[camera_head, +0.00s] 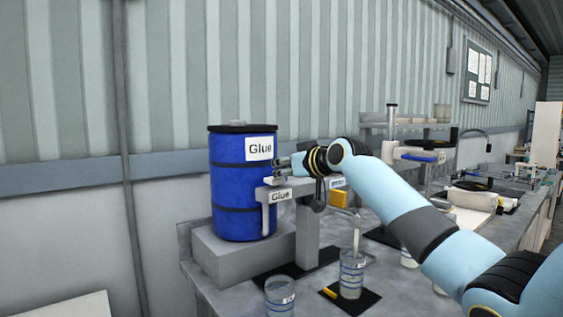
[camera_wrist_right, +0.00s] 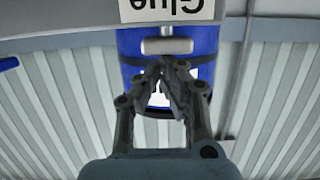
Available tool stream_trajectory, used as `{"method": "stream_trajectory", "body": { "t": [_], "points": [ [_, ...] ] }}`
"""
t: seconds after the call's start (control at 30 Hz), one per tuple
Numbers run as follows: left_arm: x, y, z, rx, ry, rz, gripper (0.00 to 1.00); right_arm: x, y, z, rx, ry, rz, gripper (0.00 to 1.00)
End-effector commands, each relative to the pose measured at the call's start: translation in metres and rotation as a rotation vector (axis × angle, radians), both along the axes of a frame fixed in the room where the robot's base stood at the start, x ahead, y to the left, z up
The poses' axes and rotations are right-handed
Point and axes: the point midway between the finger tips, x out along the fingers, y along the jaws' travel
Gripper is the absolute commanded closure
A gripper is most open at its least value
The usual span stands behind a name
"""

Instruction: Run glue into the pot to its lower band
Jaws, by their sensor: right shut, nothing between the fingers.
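The blue glue drum (camera_head: 238,190) stands on a grey block, its white label reading "Glue". In front is a grey dispenser stand (camera_head: 306,225) with its own "Glue" label. My right gripper (camera_head: 273,172) is shut and empty beside the top of the dispenser. In the right wrist view its fingertips (camera_wrist_right: 169,64) are close to a short grey bar (camera_wrist_right: 167,46); contact is unclear. My left gripper is not in view.
A second banded pot (camera_head: 280,296) stands at the bench's front edge. The bench (camera_head: 235,291) carries more equipment to the right, partly behind my right arm.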

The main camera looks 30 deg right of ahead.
Motion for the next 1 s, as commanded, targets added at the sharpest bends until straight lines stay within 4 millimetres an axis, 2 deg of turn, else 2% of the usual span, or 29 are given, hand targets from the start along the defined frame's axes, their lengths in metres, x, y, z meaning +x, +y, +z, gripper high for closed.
{"method": "stream_trajectory", "body": {
  "t": [0.5, 0.67, 0.8, 0.87, 1.0],
  "points": [
    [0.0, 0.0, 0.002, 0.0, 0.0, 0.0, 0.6, 0.0, 0.0, 0.0, 0.0, 0.006, 0.0, 1.0],
    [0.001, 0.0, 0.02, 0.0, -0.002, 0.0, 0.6, 0.001, 0.0, 0.02, 0.001, 0.004, -0.002, 1.0],
    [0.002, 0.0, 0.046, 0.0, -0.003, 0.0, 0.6, 0.004, 0.001, 0.051, 0.0, 0.001, -0.006, 1.0],
    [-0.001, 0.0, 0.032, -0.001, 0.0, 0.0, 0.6, -0.013, -0.003, 0.043, -0.007, 0.0, -0.007, 1.0],
    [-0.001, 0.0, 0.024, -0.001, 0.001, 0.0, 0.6, -0.045, -0.007, 0.049, -0.009, 0.0, -0.006, 1.0]
  ]
}}
